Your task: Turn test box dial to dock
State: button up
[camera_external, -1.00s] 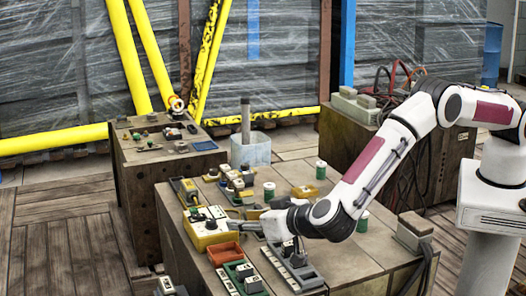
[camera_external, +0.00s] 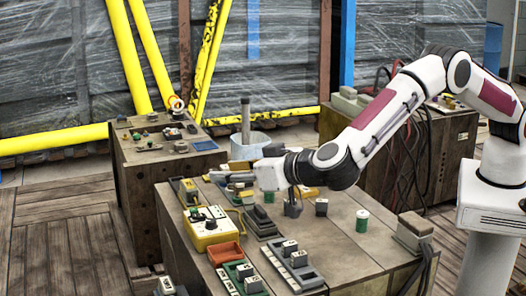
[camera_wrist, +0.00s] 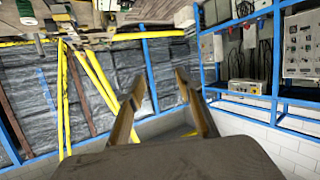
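The yellow test box (camera_external: 203,243) sits near the left front of the wooden bench, with a pale top panel and dark knobs. A dark dial (camera_external: 211,224) shows on that panel; its pointer direction and markings are too small to read. My gripper (camera_external: 222,178) is above and behind the box, held level and pointing left, clear of the dial. In the wrist view my gripper (camera_wrist: 159,81) has its two fingers apart with nothing between them. I cannot pick out the test box in the wrist view.
An orange tray (camera_external: 226,253), a green block strip (camera_external: 243,280) and a grey block rack (camera_external: 292,268) lie in front of the box. A translucent bucket (camera_external: 249,147) stands behind. The bench's right middle is mostly clear.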

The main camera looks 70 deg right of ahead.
jog(key=a+r+n+y, duration=0.2)
jog(key=a+n+y, duration=0.4)
jog(key=a+n, duration=0.15)
jog(key=a+r+n+y, duration=0.2)
jog(key=a+n+y, duration=0.35)
jog(key=a, duration=0.35)
jog(key=s+f+n+g, duration=0.7)
jog(key=s+f+n, duration=0.3)
jog(key=f+n, duration=0.15)
jog(key=w+d+f+n+h, duration=0.1)
jog(key=d+f+n+h, duration=0.25)
jog(key=d, duration=0.45)
jog(key=w+d+f+n+h, duration=0.1)
jog(key=d+f+n+h, duration=0.1)
jog(key=d+n, duration=0.4)
jog(key=w+d+r+n+t+h, duration=0.35)
jog(key=w+d+r+t, duration=0.25)
jog(key=w+d+r, duration=0.4)
notch_tip(320, 180, down, 12)
jog(key=s, duration=0.1)
jog(key=shift+s, duration=0.3)
